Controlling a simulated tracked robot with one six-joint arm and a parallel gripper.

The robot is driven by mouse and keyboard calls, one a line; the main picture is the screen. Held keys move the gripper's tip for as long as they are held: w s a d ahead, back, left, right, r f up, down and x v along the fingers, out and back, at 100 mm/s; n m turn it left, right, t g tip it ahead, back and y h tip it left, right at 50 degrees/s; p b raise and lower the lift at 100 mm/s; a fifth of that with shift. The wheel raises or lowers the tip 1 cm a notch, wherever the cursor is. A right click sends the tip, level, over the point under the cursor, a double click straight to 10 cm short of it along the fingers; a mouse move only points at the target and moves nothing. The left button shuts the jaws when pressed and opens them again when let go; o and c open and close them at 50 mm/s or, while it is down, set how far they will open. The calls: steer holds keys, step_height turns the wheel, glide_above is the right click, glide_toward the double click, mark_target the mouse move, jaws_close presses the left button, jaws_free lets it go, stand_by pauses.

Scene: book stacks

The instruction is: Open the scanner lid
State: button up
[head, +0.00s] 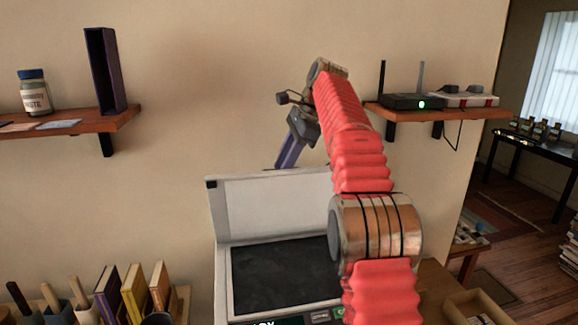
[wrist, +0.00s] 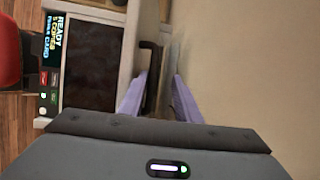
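The scanner (head: 224,285) stands against the wall with its lid (head: 270,207) raised nearly upright, pale inner face showing. The dark glass bed (head: 280,275) is exposed; it also shows in the wrist view (wrist: 92,65). My gripper (head: 280,163) is at the lid's top edge, pointing down, its lower fingertips hidden behind the lid in the head view. In the wrist view my gripper (wrist: 158,92) has its two purple fingers apart, with a dark handle-like bar (wrist: 152,62) between them. Whether either finger touches the bar or lid is unclear.
A left shelf (head: 115,122) holds a paste jar (head: 35,95) and a dark upright book or case. A right shelf (head: 440,113) holds a router (head: 412,102). Books (head: 133,292) and brush-like handles stand left of the scanner. An open wooden tray (head: 480,308) is at right.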

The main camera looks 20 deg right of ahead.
steer(key=shift+a, duration=0.1)
steer(key=shift+r, duration=0.1)
stand_by(0.3)
steer(key=v, duration=0.3)
steer(key=shift+d, duration=0.2)
steer(key=s+d, duration=0.2)
steer(key=d, duration=0.1)
steer(key=s+d, duration=0.2)
steer(key=d, duration=0.1)
steer(key=s+d, duration=0.2)
steer(key=d, duration=0.1)
steer(key=shift+s+d+f, duration=0.25)
steer(key=shift+d, duration=0.15)
steer(key=shift+r, duration=0.1)
stand_by(0.5)
